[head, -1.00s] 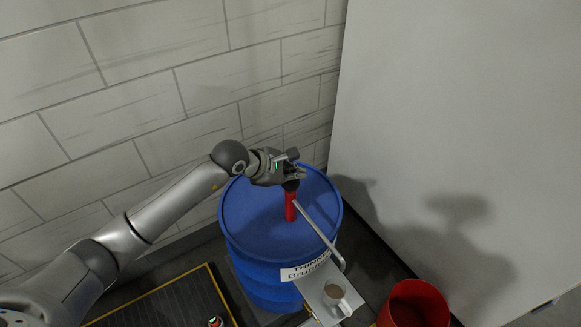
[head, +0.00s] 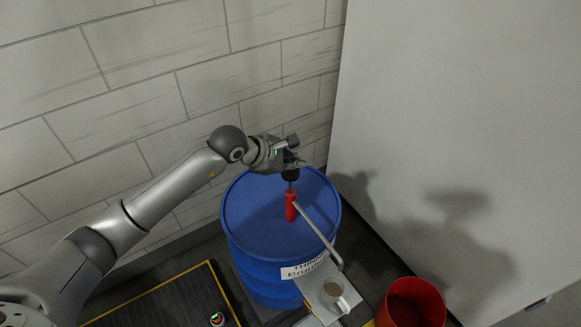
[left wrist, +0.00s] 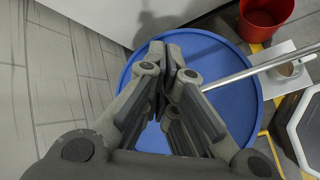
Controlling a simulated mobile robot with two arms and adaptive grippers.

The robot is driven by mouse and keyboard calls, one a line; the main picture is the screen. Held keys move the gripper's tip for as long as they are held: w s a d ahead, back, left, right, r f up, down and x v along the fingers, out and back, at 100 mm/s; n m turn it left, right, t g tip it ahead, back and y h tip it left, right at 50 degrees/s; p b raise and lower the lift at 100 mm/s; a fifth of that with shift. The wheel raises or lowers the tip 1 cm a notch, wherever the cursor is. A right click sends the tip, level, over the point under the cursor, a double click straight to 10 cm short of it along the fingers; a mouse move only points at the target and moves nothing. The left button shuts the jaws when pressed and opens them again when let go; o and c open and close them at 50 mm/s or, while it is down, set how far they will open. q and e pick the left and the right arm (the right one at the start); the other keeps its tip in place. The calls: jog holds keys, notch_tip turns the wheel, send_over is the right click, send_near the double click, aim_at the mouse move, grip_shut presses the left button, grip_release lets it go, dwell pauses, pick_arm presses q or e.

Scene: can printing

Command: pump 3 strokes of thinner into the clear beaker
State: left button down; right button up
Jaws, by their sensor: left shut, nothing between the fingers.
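The blue drum (head: 250,225) carries a hand pump with a red body (head: 290,207) and a dark knob (head: 290,174); a bare rod shows between them. A grey spout pipe (head: 318,236) runs from the pump down toward the clear beaker (head: 333,291). The beaker stands on a light shelf (head: 312,285) and looks brownish inside; its liquid level cannot be told. My left gripper (head: 294,160) is shut and empty, just above the knob. In the left wrist view its fingers (left wrist: 172,62) are together and hide the pump top. My right gripper is not in view.
A red bucket (head: 412,303) stands right of the shelf. A tiled wall (head: 150,90) is behind the drum and a pale panel (head: 450,130) is at the right. A dark yellow-edged mat (head: 170,300) lies at the lower left.

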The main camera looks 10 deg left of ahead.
pick_arm(q)
jog(key=shift+r, duration=0.35)
jog(key=shift+r, duration=0.1)
jog(key=shift+r+p, duration=1.3)
jog(key=shift+r, duration=1.1)
